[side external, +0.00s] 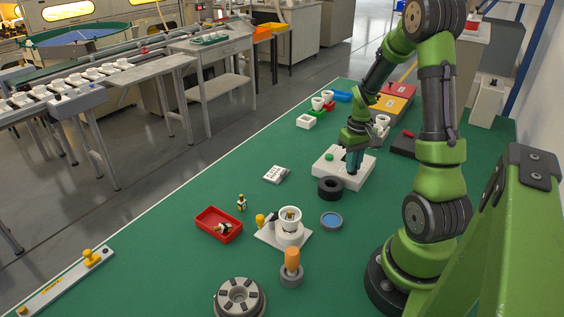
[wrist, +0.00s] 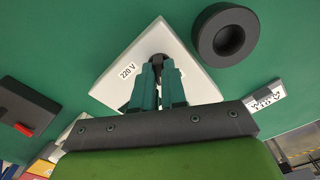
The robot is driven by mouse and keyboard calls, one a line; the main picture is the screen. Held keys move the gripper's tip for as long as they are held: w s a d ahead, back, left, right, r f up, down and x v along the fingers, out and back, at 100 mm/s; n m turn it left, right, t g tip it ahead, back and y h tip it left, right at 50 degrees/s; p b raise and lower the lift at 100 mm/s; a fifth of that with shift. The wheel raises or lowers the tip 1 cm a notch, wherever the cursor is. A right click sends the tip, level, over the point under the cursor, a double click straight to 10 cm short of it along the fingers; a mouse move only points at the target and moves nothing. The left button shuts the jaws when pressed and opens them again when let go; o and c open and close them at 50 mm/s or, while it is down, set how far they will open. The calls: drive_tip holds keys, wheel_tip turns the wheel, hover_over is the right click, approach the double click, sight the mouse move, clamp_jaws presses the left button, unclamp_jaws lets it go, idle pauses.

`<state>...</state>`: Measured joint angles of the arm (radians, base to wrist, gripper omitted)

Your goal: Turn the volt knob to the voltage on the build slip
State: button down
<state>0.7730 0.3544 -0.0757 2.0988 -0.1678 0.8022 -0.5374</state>
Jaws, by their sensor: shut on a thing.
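The white box (side external: 328,172) stands on the green bench, and it shows in the wrist view (wrist: 125,50) with a "220 V" label (wrist: 128,70) near one corner. The black volt knob (wrist: 157,62) on its top sits between the fingertips of my gripper (wrist: 158,76). My gripper (side external: 353,163) is shut on the knob and points down at the box in the side view. The knob's pointer and other markings are hidden by the fingers.
A black ring (side external: 330,189) stands close in front of the box. A blue-topped round dish (side external: 331,221), a white lamp stand (side external: 290,224) and a red tray (side external: 219,223) are nearer the camera. A dark box with a red part (side external: 404,145) stands to the right.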

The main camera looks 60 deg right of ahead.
drive_tip(key=n, duration=0.6)
idle(0.7)
drive_tip(key=c, duration=1.2)
unclamp_jaws()
wheel_tip(320, 180, up, 17)
drive_tip(key=shift+f, duration=0.1)
